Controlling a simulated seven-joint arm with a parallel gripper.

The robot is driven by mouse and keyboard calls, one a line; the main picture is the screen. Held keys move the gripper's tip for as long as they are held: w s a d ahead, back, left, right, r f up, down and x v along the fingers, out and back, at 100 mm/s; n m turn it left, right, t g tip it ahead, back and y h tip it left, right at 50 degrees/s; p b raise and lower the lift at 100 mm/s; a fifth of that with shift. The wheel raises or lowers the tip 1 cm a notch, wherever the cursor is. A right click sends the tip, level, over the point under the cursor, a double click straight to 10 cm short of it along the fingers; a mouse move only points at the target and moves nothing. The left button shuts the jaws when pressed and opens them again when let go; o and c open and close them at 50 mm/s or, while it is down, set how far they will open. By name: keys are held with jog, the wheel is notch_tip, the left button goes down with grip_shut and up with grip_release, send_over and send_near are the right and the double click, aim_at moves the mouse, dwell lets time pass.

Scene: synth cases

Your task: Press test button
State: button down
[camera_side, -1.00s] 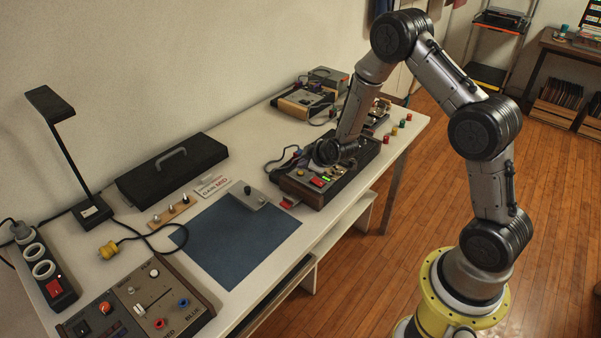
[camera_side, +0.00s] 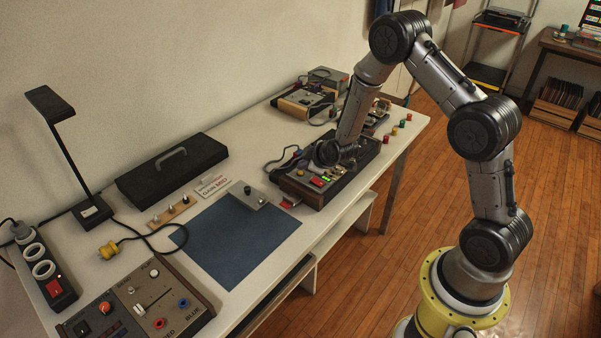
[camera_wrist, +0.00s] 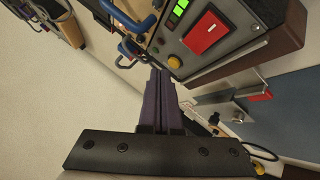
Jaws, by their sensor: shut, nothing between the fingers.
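A dark control box with a wooden end cheek (camera_side: 325,190) stands near the table's right end. In the wrist view its grey face carries a large red rocker switch (camera_wrist: 206,32), a lit green display (camera_wrist: 178,10) and a round yellow button (camera_wrist: 174,62). I cannot read a test label on any button. My gripper (camera_wrist: 160,73) is shut and empty. In the wrist view its dark fingertips lie just left of and below the yellow button; whether they touch it is unclear. In the side view my wrist hides the fingertips and part of the box.
Blue plugs and cables (camera_wrist: 130,48) lie close to the left of my fingertips. More devices (camera_side: 303,101) stand behind. The mat's middle is clear.

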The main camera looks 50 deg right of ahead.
jog(key=shift+f, duration=0.25)
jog(key=shift+f, duration=0.4)
dwell(0.8)
jog(key=shift+r, duration=0.8)
jog(key=shift+r, duration=2.5)
